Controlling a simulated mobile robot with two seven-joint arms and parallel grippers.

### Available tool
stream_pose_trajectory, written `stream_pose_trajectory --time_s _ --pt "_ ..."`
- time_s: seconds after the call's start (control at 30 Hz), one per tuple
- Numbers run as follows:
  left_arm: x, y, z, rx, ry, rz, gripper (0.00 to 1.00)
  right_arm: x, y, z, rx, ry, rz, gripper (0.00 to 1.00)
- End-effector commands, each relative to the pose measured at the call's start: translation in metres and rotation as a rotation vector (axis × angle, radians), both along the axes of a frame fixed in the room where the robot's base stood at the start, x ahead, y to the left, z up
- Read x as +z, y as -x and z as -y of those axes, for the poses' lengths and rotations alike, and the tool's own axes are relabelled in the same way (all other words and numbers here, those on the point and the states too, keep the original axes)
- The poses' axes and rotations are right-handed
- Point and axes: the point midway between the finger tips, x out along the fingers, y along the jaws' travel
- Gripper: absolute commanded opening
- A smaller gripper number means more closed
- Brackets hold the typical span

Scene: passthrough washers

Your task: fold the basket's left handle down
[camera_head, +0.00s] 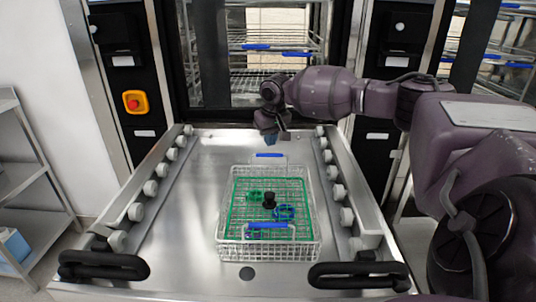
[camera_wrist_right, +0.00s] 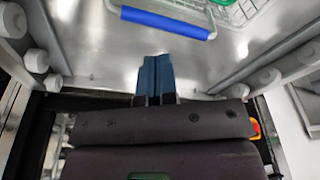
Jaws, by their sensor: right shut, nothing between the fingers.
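The wire basket (camera_head: 312,224) stands on the steel loading table and holds a green mesh and small green, blue and black items. Its far handle has a blue grip (camera_head: 269,155) raised above the far rim. Its near handle has a blue grip (camera_head: 271,225) raised at the near rim. Which one is called left I cannot tell. My right gripper (camera_head: 271,138) is just beyond the far handle, fingers pointing down, shut and empty. In the right wrist view its blue fingertips (camera_wrist_right: 155,60) are together, apart from the far handle's grip (camera_wrist_right: 165,24). My left gripper is not visible.
Roller rails (camera_head: 150,190) flank the table (camera_head: 185,235) on both sides. Black bar handles (camera_head: 104,266) sit at its front corners. The washer chamber with wire racks (camera_head: 270,60) is behind my right gripper. The table left of the basket is clear.

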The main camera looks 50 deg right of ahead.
Motion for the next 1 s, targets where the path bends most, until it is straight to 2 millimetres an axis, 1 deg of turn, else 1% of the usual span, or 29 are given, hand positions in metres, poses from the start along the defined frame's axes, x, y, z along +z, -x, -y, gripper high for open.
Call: stream_pose_trajectory --time_s 0.57,1.0 --pt "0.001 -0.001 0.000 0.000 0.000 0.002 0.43 -0.002 0.000 0.000 0.000 -0.001 0.000 0.00" --pt "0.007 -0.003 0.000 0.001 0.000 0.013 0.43 -0.022 0.000 0.000 -0.001 -0.002 0.001 0.00"
